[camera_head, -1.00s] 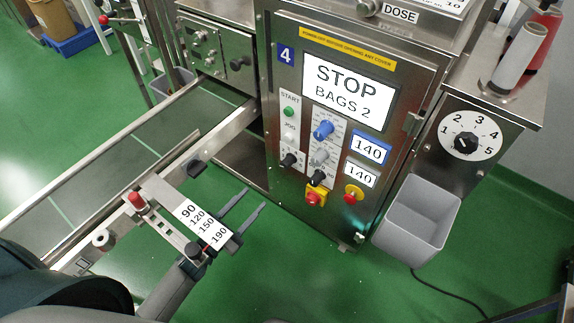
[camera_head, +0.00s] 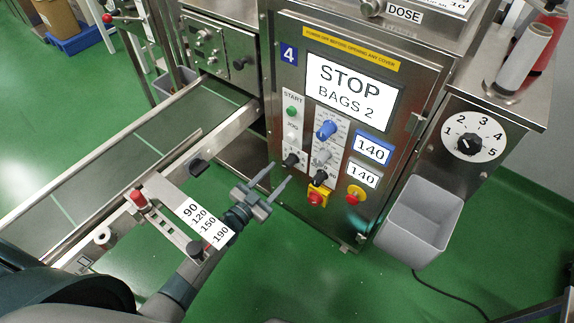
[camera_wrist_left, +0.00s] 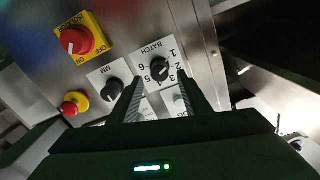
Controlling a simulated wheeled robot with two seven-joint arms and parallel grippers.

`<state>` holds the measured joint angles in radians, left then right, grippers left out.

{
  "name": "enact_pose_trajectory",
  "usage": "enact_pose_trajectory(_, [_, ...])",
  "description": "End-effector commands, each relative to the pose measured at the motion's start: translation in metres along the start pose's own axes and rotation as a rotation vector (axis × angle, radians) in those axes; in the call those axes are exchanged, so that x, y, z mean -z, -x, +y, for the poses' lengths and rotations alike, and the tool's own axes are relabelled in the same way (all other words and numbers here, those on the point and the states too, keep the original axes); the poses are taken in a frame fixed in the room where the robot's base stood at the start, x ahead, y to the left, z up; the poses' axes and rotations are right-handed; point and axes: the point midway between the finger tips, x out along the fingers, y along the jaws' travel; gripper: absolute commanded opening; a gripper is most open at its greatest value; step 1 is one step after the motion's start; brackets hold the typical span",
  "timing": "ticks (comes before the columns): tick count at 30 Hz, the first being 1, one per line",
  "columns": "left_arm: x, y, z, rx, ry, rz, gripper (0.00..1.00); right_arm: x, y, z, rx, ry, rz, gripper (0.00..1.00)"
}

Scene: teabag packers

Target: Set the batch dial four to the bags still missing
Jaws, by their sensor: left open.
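The batch dial, a black knob on a white plate marked BATCH with numbers from 1 to 6, is between my finger lines in the left wrist view (camera_wrist_left: 160,69); its exact setting is hard to read. In the head view it is the small black knob (camera_head: 291,160) low in the left control column of machine 4. My left gripper (camera_head: 280,173) is open and empty, its fingertips just short of that knob. It also shows in the left wrist view (camera_wrist_left: 162,88). The display (camera_head: 351,92) reads STOP, BAGS 2. My right gripper is out of view.
A red-yellow isolator switch (camera_wrist_left: 76,41) and a red stop button (camera_head: 355,197) are close by. A separate 1-to-5 dial (camera_head: 468,144) and a grey bin (camera_head: 430,215) stand right. The conveyor (camera_head: 110,165) runs left.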

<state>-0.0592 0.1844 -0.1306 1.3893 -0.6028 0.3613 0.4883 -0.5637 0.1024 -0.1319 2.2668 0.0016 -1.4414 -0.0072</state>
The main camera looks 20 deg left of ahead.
Motion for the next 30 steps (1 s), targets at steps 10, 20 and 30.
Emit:
enact_pose_trajectory(10, [0.000, -0.048, 0.000, 0.000, 0.001, 0.000, 0.44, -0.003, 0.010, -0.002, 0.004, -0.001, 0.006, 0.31])
enact_pose_trajectory(20, [0.000, -0.056, 0.001, 0.000, 0.000, -0.001, 0.44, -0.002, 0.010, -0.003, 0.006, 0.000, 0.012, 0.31])
enact_pose_trajectory(30, [0.000, -0.056, 0.000, 0.000, 0.000, 0.000, 0.02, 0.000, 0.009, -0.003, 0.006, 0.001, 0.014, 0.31])
